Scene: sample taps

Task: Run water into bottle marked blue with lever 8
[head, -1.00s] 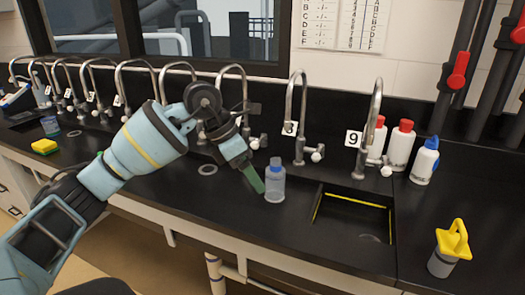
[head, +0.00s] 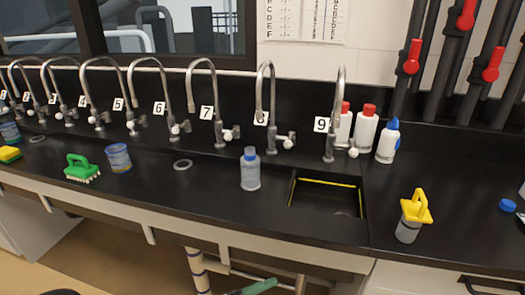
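A translucent bottle with a blue top (head: 250,172) stands upright on the black bench, in front of and between taps 7 and 8. Tap 8 (head: 271,95) is a tall grey gooseneck; its post partly covers its number label. Its white-ended lever (head: 287,141) sits at the right of its base. I cannot tell whether the lever is on; no water stream shows. Only a green finger part of what looks like my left gripper (head: 260,287) shows at the bottom edge, below the bench front and apart from the bottle. Its opening is hidden. My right gripper is out of view.
A sunken basin (head: 327,224) lies right of the bottle. White bottles (head: 364,130) stand behind tap 9 (head: 338,110). A yellow-topped container (head: 410,217) is at right. A green brush (head: 80,168) and a blue can (head: 118,158) stand left. Bench around the bottle is clear.

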